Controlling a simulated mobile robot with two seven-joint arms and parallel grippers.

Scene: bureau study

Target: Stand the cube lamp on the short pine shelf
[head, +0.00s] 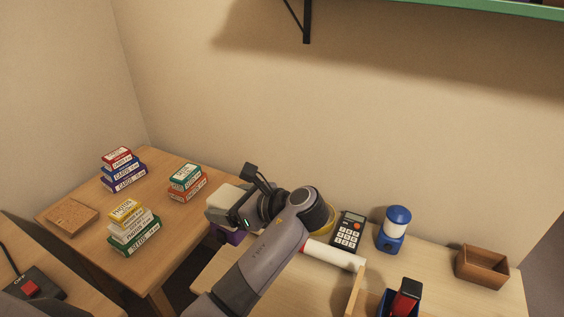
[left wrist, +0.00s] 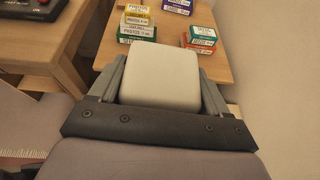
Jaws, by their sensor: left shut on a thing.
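My left gripper (head: 233,207) is shut on the pale, rounded cube lamp (head: 226,198). The lamp also shows between the two fingers of the gripper (left wrist: 160,85) in the left wrist view (left wrist: 160,75). In the head view it is held near the gap between the left table and the right desk. I cannot pick out a short pine shelf for certain. A wall shelf with a green edge (head: 500,8) crosses the top right of the head view, and its top is mostly hidden. My right gripper is not in view.
The left table (head: 185,222) bears several stacks of card boxes (head: 133,228) and a cork square (head: 73,216). A black bracket (head: 306,22) hangs below the wall shelf.

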